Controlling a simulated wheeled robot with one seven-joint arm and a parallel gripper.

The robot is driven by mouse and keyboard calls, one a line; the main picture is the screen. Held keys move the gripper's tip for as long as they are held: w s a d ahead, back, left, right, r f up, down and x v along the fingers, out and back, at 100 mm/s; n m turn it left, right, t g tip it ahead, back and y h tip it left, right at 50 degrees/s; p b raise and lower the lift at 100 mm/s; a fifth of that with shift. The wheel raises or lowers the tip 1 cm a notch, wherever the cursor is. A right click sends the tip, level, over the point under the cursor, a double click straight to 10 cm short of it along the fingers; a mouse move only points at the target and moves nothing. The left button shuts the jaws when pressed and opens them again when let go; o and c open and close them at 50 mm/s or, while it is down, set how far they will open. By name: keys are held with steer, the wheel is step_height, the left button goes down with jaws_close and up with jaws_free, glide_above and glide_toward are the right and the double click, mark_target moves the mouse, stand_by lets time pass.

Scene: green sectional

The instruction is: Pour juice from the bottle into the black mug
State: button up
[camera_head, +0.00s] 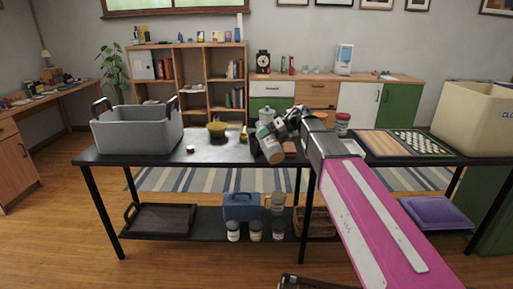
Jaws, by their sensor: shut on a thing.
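A bottle (269,141) with a pale green label and a brownish lower end is tilted above the black table (225,154), near its middle. My gripper (279,127) comes in from the right and is shut on the bottle. Its fingers cover part of the bottle's side. A small dark shape (254,141) just left of the bottle may be the black mug, largely hidden behind the bottle. I cannot tell whether any juice is flowing.
A grey basket (137,133) stands at the table's left, with a yellow bowl (217,128) and a small pale round item (190,149) to its right. A checkered board (419,143) and a beige box (474,117) are at the right. The table's front left is clear.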

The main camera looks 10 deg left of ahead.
steer(key=shift+s+r+m+g+h, duration=0.1)
steer(key=shift+r+m+g+h, duration=0.2)
steer(key=shift+r+g, duration=0.15)
stand_by(1.3)
stand_by(0.3)
steer(key=shift+f+n+t+y, duration=0.35)
steer(key=shift+n+t+y, duration=0.05)
steer(key=shift+t+y, duration=0.15)
steer(key=shift+w+a+f+n+t+y, duration=0.2)
steer(key=shift+w+n+t+y, duration=0.1)
steer(key=shift+n+t, duration=0.2)
steer(key=shift+s+d+r+n+t+y, duration=0.35)
steer(key=shift+s+r+n+t+y, duration=0.1)
steer(key=shift+s+r+n, duration=0.1)
steer(key=shift+s+d+r+n+t+y, duration=0.35)
steer(key=shift+s+r+n+y, duration=0.05)
steer(key=shift+s+r+n, duration=0.1)
steer(key=shift+s+d+r+n+t+y, duration=0.2)
steer(key=shift+r+n+t+y, duration=0.1)
steer(key=shift+r+n+y, duration=0.25)
